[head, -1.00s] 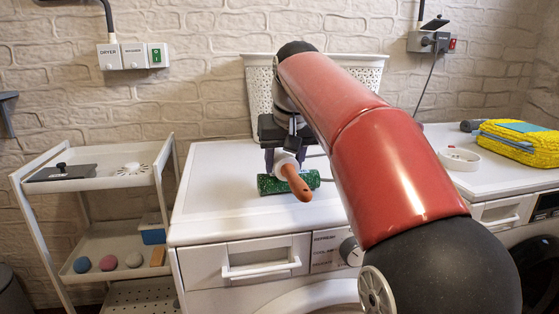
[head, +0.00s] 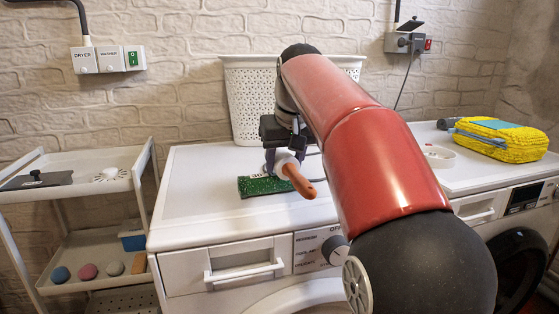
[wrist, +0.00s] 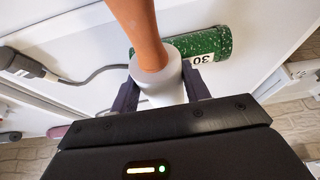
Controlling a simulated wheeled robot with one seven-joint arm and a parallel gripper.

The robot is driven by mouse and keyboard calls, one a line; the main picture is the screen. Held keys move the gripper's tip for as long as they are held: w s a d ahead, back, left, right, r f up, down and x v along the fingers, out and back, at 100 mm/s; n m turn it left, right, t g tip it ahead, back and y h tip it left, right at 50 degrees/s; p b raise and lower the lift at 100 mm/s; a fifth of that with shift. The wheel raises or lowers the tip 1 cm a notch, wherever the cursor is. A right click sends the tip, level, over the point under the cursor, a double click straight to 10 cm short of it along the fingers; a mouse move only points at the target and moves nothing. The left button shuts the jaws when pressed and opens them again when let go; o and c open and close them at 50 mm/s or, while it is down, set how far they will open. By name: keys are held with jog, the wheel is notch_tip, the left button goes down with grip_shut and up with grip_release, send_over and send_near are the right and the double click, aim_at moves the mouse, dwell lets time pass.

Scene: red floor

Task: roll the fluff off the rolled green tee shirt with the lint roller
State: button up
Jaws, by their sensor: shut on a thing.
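The rolled green tee shirt (head: 258,187) lies on the white machine top, flecked with white fluff. It also shows in the wrist view (wrist: 208,43), beside a white label reading 30. My gripper (head: 284,160) is shut on the lint roller, which has a white roller head (wrist: 160,85) and an orange handle (head: 300,182). The handle points toward the front right in the head view. The roller is at the right end of the shirt and hides part of it. I cannot tell whether they touch.
A white perforated basket (head: 243,100) stands behind. A white trolley (head: 85,210) stands at the left. The machine top left of the shirt (head: 195,185) is clear.

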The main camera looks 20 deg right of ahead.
jog(key=shift+d, duration=0.7)
jog(key=shift+r, duration=4.05)
jog(key=shift+f, duration=0.1)
notch_tip(320, 180, down, 7)
jog(key=b, duration=0.5)
jog(key=shift+f+b, duration=0.45)
jog(key=shift+b, duration=0.15)
jog(key=shift+a, duration=0.15)
